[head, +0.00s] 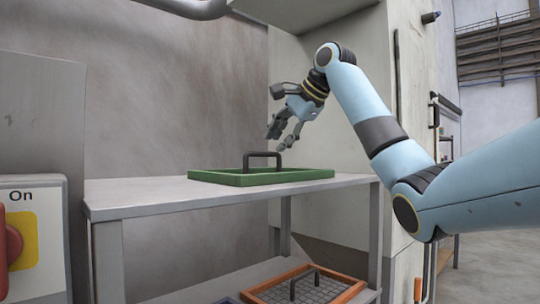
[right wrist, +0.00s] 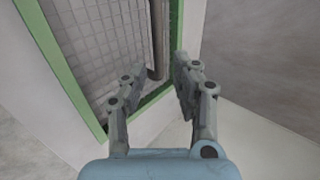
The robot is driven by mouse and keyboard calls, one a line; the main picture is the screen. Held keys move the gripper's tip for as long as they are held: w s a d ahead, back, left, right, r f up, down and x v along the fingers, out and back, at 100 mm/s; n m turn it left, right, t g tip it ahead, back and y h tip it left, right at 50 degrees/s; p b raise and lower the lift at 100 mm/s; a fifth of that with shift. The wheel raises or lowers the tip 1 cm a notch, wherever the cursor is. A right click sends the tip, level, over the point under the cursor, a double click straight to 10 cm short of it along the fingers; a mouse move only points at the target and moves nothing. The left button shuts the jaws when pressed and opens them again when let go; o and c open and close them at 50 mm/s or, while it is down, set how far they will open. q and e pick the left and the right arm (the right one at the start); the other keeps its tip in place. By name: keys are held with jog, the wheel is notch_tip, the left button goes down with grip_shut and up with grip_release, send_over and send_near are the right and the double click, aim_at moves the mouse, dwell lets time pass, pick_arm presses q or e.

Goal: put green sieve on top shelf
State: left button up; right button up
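The green sieve (head: 262,176), a shallow green-framed tray with a dark upright handle (head: 263,155), lies flat on the top shelf (head: 150,193). My right gripper (head: 278,140) is above the sieve near its handle, with its fingers apart and nothing between them. In the right wrist view the open right gripper (right wrist: 150,92) points at the sieve's green rim (right wrist: 65,70) and grey mesh (right wrist: 105,45). The dark handle (right wrist: 158,40) lies ahead of the fingertips there. My left gripper is not in view.
An orange-framed sieve (head: 305,285) with a handle sits on the lower shelf (head: 225,283). A control box (head: 35,240) marked "On" with a red knob is at the left. A pale machine cabinet (head: 330,100) stands behind the shelf's right end. The top shelf's left part is clear.

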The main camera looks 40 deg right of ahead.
jog(key=v, duration=0.6)
jog(key=shift+b, duration=0.3)
jog(key=shift+f, duration=0.1)
